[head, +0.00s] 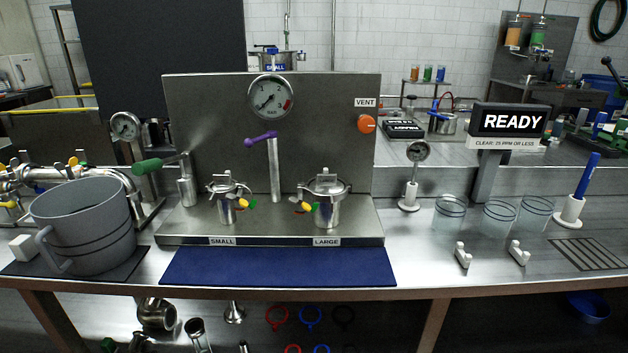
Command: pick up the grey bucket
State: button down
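The grey bucket (88,232) stands upright at the left end of the steel bench in the head view. It has dark lines around its wall and a handle at its lower left side. It rests on a dark mat (128,270). The inside bottom of the bucket is hidden. My gripper does not show in this view.
A small white block (24,247) sits just left of the bucket. Steel piping (30,176) lies behind it. A blue mat (278,267) lies along the bench's front.

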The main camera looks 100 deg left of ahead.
aim_at(88, 222)
jog(key=u, duration=3.45)
jog(key=k+l+z, duration=0.1)
jog(key=l+z, duration=0.25)
jog(key=k+l+z, duration=0.1)
jog(key=z, duration=0.3)
jog(key=l+z, duration=0.35)
jog(key=k+j, duration=0.15)
jog(key=j, duration=0.15)
jog(key=k+j, duration=0.15)
jog(key=j, duration=0.2)
